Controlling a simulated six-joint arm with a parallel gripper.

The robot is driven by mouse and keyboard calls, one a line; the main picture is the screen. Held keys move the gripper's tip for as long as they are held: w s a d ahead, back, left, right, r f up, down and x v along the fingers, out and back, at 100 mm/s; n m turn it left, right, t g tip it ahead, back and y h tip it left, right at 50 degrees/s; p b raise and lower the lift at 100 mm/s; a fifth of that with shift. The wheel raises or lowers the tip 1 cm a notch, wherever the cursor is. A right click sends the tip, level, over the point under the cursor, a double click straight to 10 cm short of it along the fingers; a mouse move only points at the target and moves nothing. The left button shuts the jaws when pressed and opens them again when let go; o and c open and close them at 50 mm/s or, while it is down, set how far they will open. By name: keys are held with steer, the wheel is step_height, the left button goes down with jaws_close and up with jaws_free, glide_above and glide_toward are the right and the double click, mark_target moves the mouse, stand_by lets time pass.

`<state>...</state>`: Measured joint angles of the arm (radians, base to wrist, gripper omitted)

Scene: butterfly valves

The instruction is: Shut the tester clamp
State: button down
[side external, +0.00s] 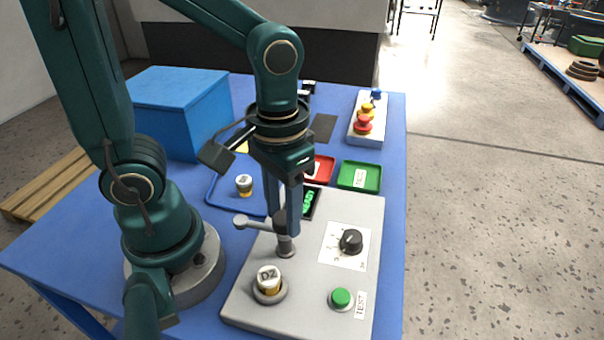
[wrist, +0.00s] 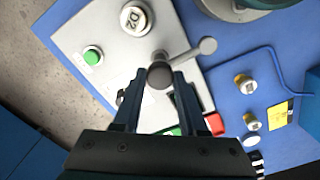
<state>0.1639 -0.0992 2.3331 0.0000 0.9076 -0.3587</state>
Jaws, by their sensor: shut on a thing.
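The tester (side external: 315,290) is a light grey box on the blue table. Its clamp has a short grey post (side external: 285,248), an arm with a light ball end (side external: 241,222) pointing left in the side view, and a dark round knob (wrist: 159,75). My gripper (side external: 283,227) points down over the clamp, its fingers around the dark knob; in the wrist view my gripper (wrist: 164,76) is shut on it. The valve marked D2 (side external: 268,279) sits upright in the tester's round seat, in front of the post. The clamp arm is off to one side of the valve, not over it.
The tester also has a green button (side external: 341,298) and a black dial (side external: 350,240). Behind it are a red tray (side external: 322,166), a green tray (side external: 359,176) and a blue-edged tray with a valve (side external: 244,184). A large blue box (side external: 180,105) stands back left.

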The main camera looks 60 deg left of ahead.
mark_target(284, 217)
stand_by(0.9)
steer(key=n, duration=0.4)
steer(key=shift+n, duration=0.3)
steer(key=n, duration=0.4)
steer(key=shift+n, duration=0.3)
steer(key=n, duration=0.4)
steer(key=shift+n, duration=2.4)
steer(key=shift+c, duration=2.2)
jaws_free()
steer(key=shift+r, duration=0.1)
steer(key=shift+r, duration=2.5)
